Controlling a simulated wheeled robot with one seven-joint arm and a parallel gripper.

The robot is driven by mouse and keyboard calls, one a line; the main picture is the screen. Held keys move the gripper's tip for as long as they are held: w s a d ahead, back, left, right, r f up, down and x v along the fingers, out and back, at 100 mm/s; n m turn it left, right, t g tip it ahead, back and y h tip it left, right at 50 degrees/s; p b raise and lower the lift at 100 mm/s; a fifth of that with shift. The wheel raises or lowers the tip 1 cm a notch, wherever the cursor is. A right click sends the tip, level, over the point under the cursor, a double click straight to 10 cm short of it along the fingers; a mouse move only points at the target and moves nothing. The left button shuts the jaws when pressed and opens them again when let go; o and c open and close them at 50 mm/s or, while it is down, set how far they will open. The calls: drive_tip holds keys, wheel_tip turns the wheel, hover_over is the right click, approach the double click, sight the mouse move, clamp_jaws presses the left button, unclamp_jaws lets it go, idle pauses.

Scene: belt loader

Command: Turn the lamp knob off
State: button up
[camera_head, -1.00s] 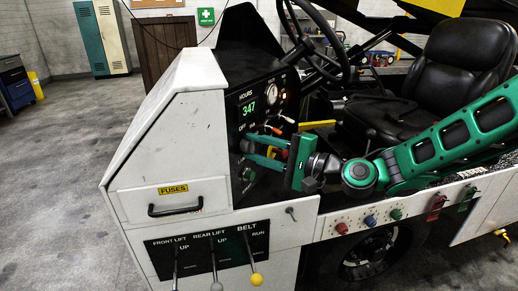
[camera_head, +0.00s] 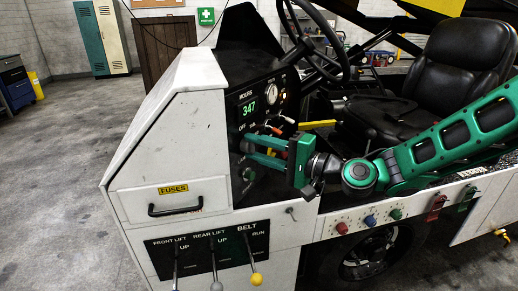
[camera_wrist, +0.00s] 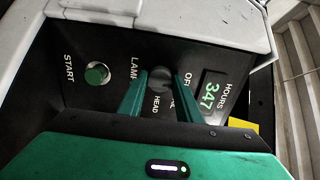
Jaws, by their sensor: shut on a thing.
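The lamp knob (camera_wrist: 160,77) is a small dark round knob on the black dash panel, among the labels LAMP, OFF and HEAD in the wrist view. My gripper (camera_wrist: 161,80) has its two green fingers on either side of the knob and is shut on it. In the head view my gripper (camera_head: 246,147) reaches the panel from the right, and its fingers hide the knob. Which label the knob points at cannot be told, because its pointer is not clear.
A green START button (camera_wrist: 97,73) sits beside the knob. The HOURS display (camera_head: 249,108) reads 347 above it. The steering wheel (camera_head: 318,40), seat (camera_head: 468,60) and yellow lever (camera_head: 318,125) are nearby.

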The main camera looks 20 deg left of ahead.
drive_tip(key=o, duration=1)
drive_tip(key=shift+w+d+f, duration=0.15)
drive_tip(key=shift+w, duration=0.05)
drive_tip(key=shift+o, duration=0.2)
drive_tip(key=shift+s, duration=0.1)
drive_tip(key=v, duration=1)
drive_tip(key=shift+d, duration=0.3)
drive_tip(key=shift+s, duration=0.1)
